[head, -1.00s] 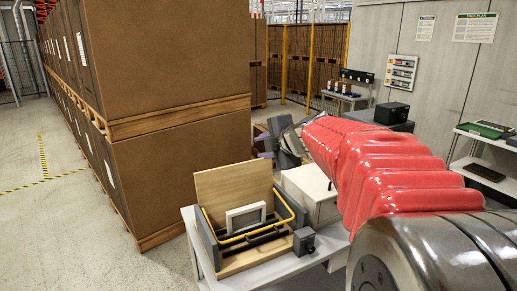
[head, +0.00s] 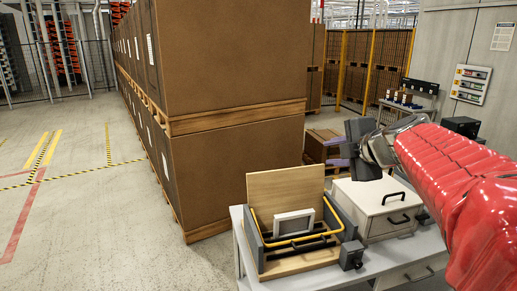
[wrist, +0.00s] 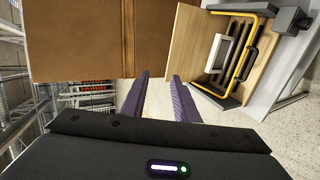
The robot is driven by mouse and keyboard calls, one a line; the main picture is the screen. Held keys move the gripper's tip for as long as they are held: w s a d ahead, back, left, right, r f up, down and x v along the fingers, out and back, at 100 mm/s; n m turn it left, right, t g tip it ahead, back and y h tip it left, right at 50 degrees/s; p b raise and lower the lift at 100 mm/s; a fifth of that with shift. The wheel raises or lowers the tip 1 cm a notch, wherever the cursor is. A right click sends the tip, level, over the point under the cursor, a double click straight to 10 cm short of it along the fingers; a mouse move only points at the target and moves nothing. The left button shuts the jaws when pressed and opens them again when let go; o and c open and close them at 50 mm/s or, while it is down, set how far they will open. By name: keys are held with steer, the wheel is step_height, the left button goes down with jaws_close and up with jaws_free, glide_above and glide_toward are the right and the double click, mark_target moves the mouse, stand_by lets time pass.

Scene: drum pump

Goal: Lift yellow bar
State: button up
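The yellow bar (head: 327,233) is a bent U-shaped bar lying low across the front of a grey-sided wooden box (head: 286,267) on the light table. A white frame and dark bars sit behind and within it. The yellow bar also shows at the upper right of the wrist view (wrist: 237,12), to the right of my fingers. My gripper (head: 331,152) is up behind and right of the box in the head view, apart from the bar. In the wrist view my gripper (wrist: 160,76) has two purple fingers spread with nothing between them.
A wooden panel (head: 285,187) stands upright at the back of the box. A small grey block (head: 351,254) is at its right front corner. A white cabinet with black handles (head: 376,205) stands on the table to the right.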

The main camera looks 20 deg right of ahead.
steer(key=s+d+r+m+h, duration=0.2)
steer(key=s+d+m+h, duration=0.1)
steer(key=d+m+h, duration=0.6)
steer(key=s+a+f+m+g, duration=0.1)
steer(key=s+f+m+g, duration=0.3)
steer(key=s+f+m, duration=0.4)
steer(key=s+a+f+m+g+y, duration=0.1)
steer(key=s+a+f+g+y, duration=0.2)
steer(key=a+f, duration=0.35)
steer(key=s+a+f+m+y, duration=0.1)
steer(key=s+a+f+y, duration=0.1)
steer(key=s+a+f, duration=0.5)
steer(key=s+a+n+y, duration=0.1)
steer(key=s+a+y, duration=0.2)
steer(key=a, duration=1.1)
steer(key=shift+f+y, duration=0.2)
steer(key=shift+y, duration=0.3)
steer(key=shift+a, duration=0.1)
